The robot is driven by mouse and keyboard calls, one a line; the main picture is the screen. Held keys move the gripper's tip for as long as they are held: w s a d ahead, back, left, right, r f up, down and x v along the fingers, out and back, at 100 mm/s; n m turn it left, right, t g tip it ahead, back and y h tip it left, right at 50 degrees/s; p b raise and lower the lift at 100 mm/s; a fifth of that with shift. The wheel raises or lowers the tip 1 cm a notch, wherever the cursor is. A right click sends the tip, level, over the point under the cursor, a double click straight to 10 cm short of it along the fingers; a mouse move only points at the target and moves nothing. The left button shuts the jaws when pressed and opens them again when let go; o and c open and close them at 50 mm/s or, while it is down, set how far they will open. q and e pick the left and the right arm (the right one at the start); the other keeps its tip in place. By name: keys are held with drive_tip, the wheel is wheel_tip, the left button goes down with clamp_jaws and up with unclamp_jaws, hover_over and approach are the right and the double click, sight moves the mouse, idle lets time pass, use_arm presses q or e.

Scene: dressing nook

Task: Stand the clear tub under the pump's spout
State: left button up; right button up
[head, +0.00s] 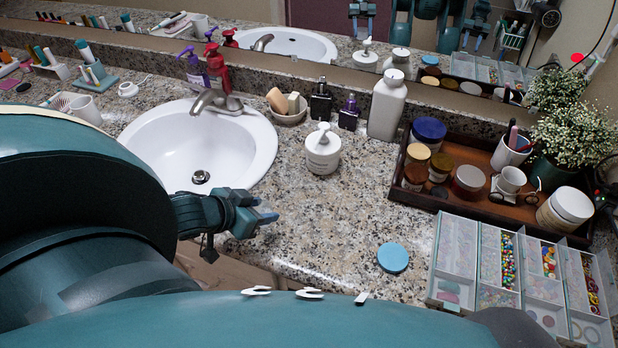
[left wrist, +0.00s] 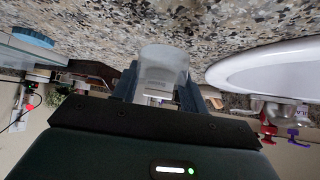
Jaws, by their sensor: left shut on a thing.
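The clear tub (left wrist: 163,66) is a translucent, pale cup in the left wrist view, between the two fingers of my left gripper (left wrist: 156,92), which is shut on it. In the head view my left gripper (head: 266,215) is over the counter's front edge, right of the sink; the tub can hardly be made out there. The pump is a squat white jar (head: 322,157) with a white pump head and spout. It stands on the counter, beyond my left gripper and to its right, apart from it. My right gripper shows only as a mirror reflection.
The sink (head: 150,150) is left of the pump. A blue lid (head: 392,257) lies right of my gripper. A soap dish (head: 288,117), dark bottles (head: 321,104) and a white bottle (head: 386,106) stand behind the pump. A tray (head: 398,190) and bead boxes (head: 455,265) fill the right. Counter before the pump is clear.

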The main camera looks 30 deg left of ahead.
use_arm(q)
drive_tip(key=w, duration=0.5)
drive_tip(key=w+d, duration=0.1)
drive_tip(key=w, duration=0.4)
drive_tip(key=w+d, duration=0.1)
drive_tip(key=w, duration=0.5)
drive_tip(key=shift+d, duration=0.25)
drive_tip(key=shift+w, duration=0.2)
drive_tip(key=shift+f, duration=1.8)
drive_tip(key=shift+b, duration=0.3)
drive_tip(key=shift+f, duration=0.15)
drive_tip(key=o, duration=1)
drive_tip(key=shift+o, duration=0.2)
